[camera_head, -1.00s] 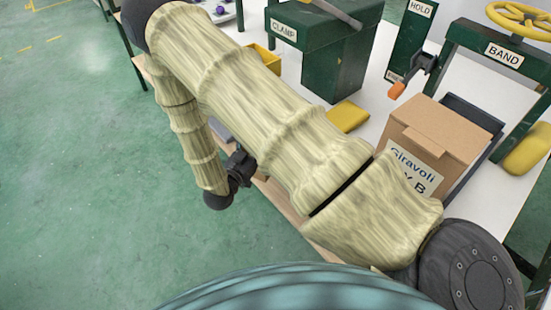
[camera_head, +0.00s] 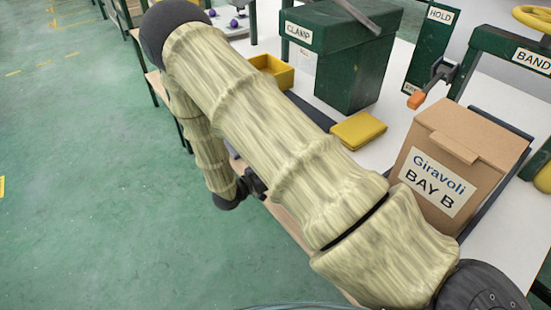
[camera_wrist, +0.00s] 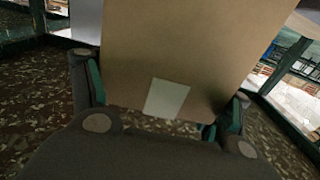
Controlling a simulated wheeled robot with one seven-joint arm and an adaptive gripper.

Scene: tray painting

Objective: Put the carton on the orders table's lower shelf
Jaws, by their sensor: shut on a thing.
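A brown cardboard carton (camera_wrist: 180,50) with a small white patch fills the middle of the wrist view. My gripper (camera_wrist: 166,100) is shut on it, with a finger on each side. In the head view my gripper (camera_head: 256,183) is low beside the front edge of the white-topped table (camera_head: 395,145). The held carton is hidden in that view behind my arm and the table. No lower shelf can be made out there, and I cannot tell whether the carton touches anything below.
A carton labelled Giravoli BAY B (camera_head: 475,140) stands on the tabletop. A green CLAMP machine (camera_head: 345,55), a yellow bin (camera_head: 272,70) and a yellow block (camera_head: 358,130) are there too. The green floor (camera_head: 90,180) on the left is clear.

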